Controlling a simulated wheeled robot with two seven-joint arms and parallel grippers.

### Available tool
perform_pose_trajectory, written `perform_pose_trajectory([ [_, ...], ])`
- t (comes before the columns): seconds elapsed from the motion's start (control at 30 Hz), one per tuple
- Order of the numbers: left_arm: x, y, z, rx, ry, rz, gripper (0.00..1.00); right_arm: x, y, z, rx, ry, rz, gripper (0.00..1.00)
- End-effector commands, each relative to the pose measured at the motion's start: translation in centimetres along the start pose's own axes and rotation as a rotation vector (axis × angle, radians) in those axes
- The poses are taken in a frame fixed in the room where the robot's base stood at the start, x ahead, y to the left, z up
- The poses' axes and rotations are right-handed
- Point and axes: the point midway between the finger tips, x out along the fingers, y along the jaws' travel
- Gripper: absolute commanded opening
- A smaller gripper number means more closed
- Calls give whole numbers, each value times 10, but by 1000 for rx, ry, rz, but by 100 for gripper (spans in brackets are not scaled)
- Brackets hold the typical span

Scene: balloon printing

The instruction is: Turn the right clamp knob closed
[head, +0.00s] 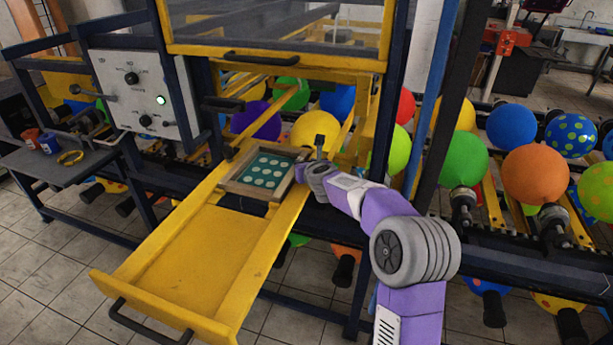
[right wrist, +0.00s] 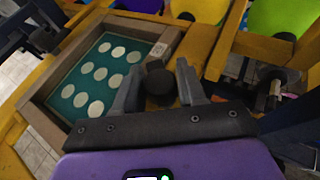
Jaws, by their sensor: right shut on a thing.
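The right clamp knob (right wrist: 160,83) is black and round, and stands beside the right edge of the framed screen in the right wrist view. My right gripper (right wrist: 158,70) has a dark finger on each side of it and is shut on it. In the head view, my right gripper (head: 307,168) reaches in from the right to the right rail of the yellow drawer; its fingers are hard to make out there. The framed screen (head: 230,184) has a wooden rim and a green sheet with pale discs. My left gripper is not in view.
The yellow drawer (head: 205,240) is pulled out, with a black handle (head: 145,328) in front. A control box (head: 138,92) with a lit green button is at left. Balloons, such as an orange one (head: 536,174), line the machine behind and right of my arm.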

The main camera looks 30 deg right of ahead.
Motion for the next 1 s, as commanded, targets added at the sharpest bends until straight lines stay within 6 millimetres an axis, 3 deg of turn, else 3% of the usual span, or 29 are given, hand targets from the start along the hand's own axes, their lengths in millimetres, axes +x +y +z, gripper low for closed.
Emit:
perform_pose_trajectory([
  [0.13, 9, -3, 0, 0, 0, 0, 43, 0, -4, 0, -45, -4, 113, 10],
  [0.5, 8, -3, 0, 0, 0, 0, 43, 0, -2, 2, -134, -2, 321, 10],
  [1.0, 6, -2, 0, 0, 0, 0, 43, 0, -1, 2, -160, -2, 390, 10],
])
